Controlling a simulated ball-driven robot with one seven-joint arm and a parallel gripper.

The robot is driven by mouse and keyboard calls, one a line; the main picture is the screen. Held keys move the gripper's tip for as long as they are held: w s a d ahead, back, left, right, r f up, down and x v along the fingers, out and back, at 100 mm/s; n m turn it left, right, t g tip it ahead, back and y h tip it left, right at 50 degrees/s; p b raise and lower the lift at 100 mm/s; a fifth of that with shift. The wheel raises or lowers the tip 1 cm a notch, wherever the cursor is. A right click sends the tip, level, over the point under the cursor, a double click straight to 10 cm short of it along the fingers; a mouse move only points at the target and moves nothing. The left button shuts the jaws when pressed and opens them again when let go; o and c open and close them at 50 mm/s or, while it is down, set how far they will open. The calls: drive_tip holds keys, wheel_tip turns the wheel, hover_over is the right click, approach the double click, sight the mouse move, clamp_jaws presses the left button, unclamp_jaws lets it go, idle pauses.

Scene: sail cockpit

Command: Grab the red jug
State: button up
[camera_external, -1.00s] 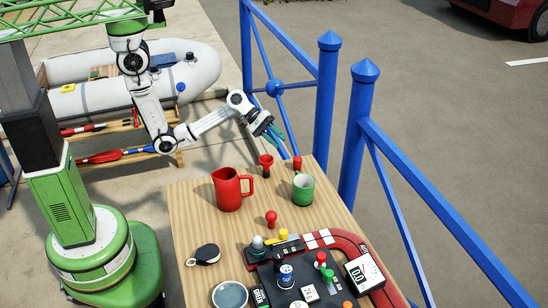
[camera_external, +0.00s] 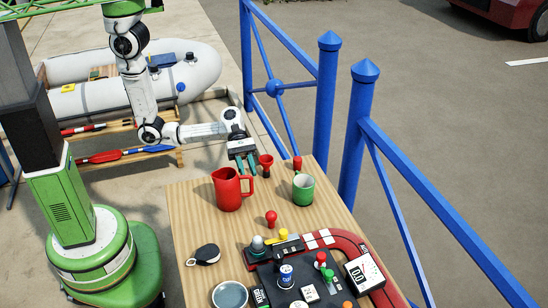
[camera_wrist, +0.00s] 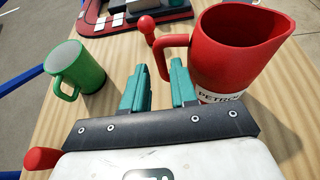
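The red jug (camera_external: 228,190) stands upright on the wooden table, its handle on the right side. In the wrist view the red jug (camera_wrist: 232,55) is at the upper right, with its handle on its left side and part of a "PETROL" label showing. My gripper (camera_external: 246,172) is above the table's far edge, just behind the jug's handle. In the wrist view my gripper (camera_wrist: 160,85) has its two teal fingers apart with a gap between them. The gap is empty, and the handle lies just beyond the fingertips. Whether the right finger touches the jug cannot be told.
A green mug (camera_external: 303,189) stands right of the jug. A red cup-shaped item (camera_external: 265,164) and a red knob (camera_external: 271,218) are close by. A blue railing (camera_external: 353,140) runs along the right.

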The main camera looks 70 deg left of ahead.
sight(252, 191)
drive_tip(key=shift+p+x, duration=0.35)
drive_tip(key=shift+x, duration=2.45)
clamp_jaws()
drive_tip(key=shift+r, duration=0.1)
